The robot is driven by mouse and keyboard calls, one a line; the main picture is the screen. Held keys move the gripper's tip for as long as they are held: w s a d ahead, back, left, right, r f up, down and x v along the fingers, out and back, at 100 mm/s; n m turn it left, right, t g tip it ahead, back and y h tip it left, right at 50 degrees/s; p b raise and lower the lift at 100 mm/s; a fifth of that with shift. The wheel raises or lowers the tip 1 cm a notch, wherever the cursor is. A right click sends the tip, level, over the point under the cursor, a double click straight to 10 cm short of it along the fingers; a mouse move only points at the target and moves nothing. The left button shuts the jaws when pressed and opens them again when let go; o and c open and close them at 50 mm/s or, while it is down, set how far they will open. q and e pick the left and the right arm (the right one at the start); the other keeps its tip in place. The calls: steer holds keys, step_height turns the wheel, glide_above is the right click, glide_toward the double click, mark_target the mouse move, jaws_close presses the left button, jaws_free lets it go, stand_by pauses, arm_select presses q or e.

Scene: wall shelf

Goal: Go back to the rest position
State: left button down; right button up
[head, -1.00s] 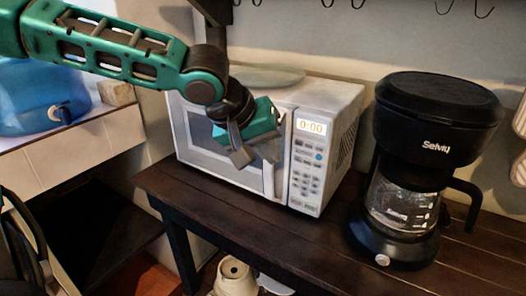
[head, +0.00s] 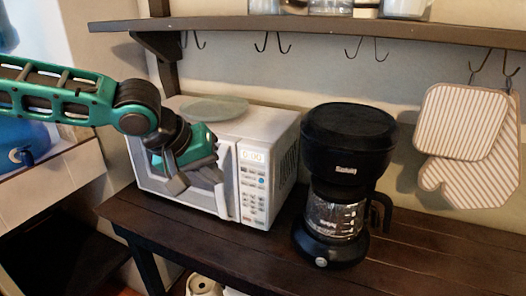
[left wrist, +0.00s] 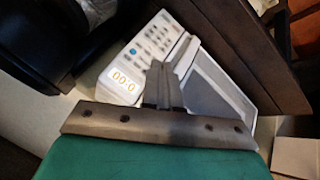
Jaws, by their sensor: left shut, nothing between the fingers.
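My left gripper (head: 172,182) comes in from the left on a green and black arm, in front of the white microwave (head: 268,206). It is shut and empty; in the left wrist view its fingers (left wrist: 163,82) are together. The microwave stands on the dark wooden table, and its door looks closed. Its lit display also shows in the left wrist view (left wrist: 122,86). The gripper hides part of the door; I cannot tell whether it touches it. My right gripper is not in view.
A black coffee maker (head: 345,150) stands right of the microwave on the dark table (head: 420,255). A plate (head: 214,109) lies on the microwave. A wall shelf (head: 330,30) with hooks runs above. Striped oven mitts (head: 465,125) hang at right. A blue container (head: 30,140) stands at left.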

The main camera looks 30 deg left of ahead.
arm_select(q)
steer(key=shift+f, duration=0.1)
steer(key=s+f+m+g, duration=0.15)
steer(key=s+f, duration=0.25)
steer(key=f, duration=0.4)
steer(key=s+f+m, duration=0.3)
steer(key=s+f, duration=0.2)
steer(key=f, duration=0.3)
steer(key=s+d+f+m+g+y, duration=0.2)
steer(key=s+d+f+m, duration=0.2)
steer(key=s+d+f, duration=0.5)
steer(key=w+d+f+t+h, duration=0.2)
steer(key=w+d+f+t, duration=0.1)
steer(key=w+f+t, duration=0.2)
steer(key=shift+w+d+f+t, duration=0.4)
steer(key=shift+f+t, duration=0.85)
steer(key=shift+f, duration=0.2)
